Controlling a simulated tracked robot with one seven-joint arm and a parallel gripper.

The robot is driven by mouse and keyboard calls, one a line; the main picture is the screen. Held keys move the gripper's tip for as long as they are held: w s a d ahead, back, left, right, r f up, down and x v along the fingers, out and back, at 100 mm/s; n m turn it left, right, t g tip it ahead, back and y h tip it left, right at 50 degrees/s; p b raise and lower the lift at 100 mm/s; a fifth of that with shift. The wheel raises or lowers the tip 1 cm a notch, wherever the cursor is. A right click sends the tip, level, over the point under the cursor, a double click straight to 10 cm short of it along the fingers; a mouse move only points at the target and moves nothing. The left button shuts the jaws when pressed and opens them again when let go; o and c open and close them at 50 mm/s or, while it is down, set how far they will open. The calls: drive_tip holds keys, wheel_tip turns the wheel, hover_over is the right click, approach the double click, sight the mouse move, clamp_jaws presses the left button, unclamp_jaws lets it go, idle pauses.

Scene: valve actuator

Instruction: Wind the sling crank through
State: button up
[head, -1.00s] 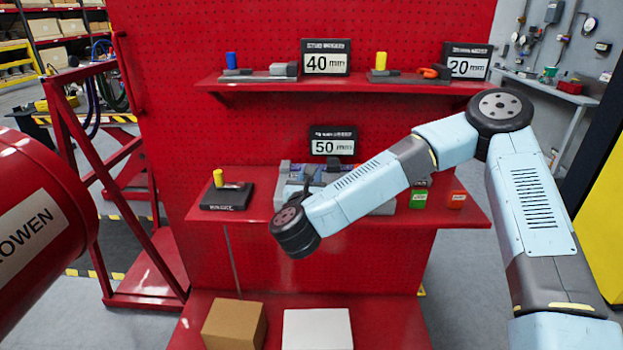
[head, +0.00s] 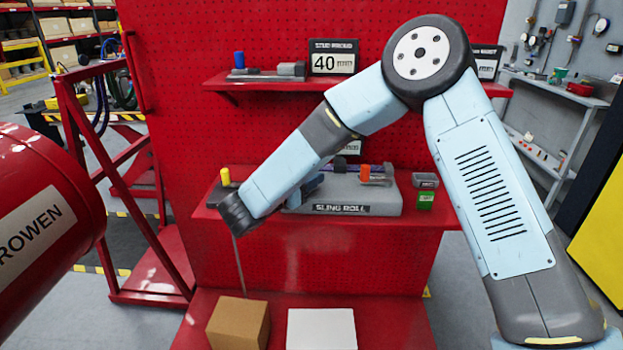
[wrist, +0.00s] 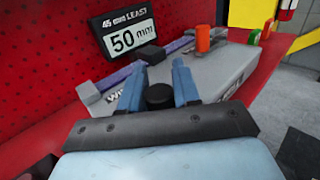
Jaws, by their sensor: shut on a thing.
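In the wrist view the same block (wrist: 225,68) lies ahead, with the orange piece (wrist: 203,38) beyond my fingers. My gripper (wrist: 157,85) has its blue fingers on either side of a dark round knob (wrist: 159,97), apparently the crank's grip, and is shut on it. The crank arm under the knob is hidden. In the head view my arm covers most of the gripper.
A "50 mm" sign (wrist: 128,38) stands behind the block. A yellow-knobbed piece (head: 225,177) is partly hidden behind my wrist. An upper shelf (head: 270,87) overhangs. A cardboard box (head: 238,322) lies below.

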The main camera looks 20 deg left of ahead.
drive_tip(key=m+g+h, duration=0.1)
drive_tip(key=h, duration=0.1)
drive_tip(key=a+m+g+h, duration=0.1)
drive_tip(key=m+g+h, duration=0.3)
drive_tip(key=shift+w+a, duration=0.15)
drive_tip(key=shift+a, duration=0.15)
drive_tip(key=shift+w+a+m+g+h, duration=0.15)
drive_tip(key=shift+m+g+h, duration=0.55)
drive_tip(key=shift+g, duration=0.3)
drive_tip(key=shift+w+a+m+g+h, duration=0.1)
drive_tip(key=shift+m+g+h, duration=0.4)
drive_tip(key=shift+m+g, duration=0.4)
drive_tip(key=shift+f+g, duration=0.1)
drive_tip(key=shift+g, duration=0.3)
drive_tip(key=o, duration=1)
drive_tip(key=shift+c, duration=0.2)
drive_tip(key=v, duration=1.3)
drive_tip(key=shift+s+a+f, duration=0.1)
drive_tip(key=shift+a+f, duration=0.05)
drive_tip(key=shift+a, duration=0.2)
